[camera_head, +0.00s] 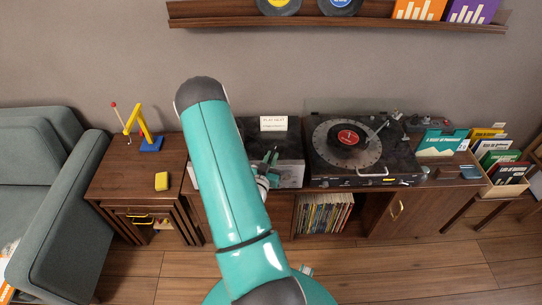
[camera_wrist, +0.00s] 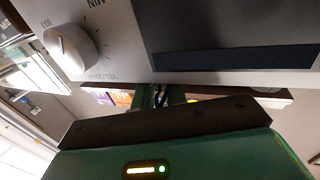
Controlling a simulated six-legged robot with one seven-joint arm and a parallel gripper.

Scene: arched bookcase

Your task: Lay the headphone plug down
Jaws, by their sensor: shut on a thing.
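My gripper (camera_head: 270,168) is at the front of the silver-faced amplifier (camera_head: 290,176), just right of my teal arm. The wrist view shows its dark fingers (camera_wrist: 161,96) close together beneath the amplifier's front panel (camera_wrist: 112,45). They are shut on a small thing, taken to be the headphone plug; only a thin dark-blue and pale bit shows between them. The plug's shape and any cable are hidden. A large volume knob (camera_wrist: 70,48) is at upper left in the wrist view.
A turntable (camera_head: 322,162) with a record stands right of the amplifier. A record crate (camera_head: 487,178) is at far right. My arm hides part of the cabinet top.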

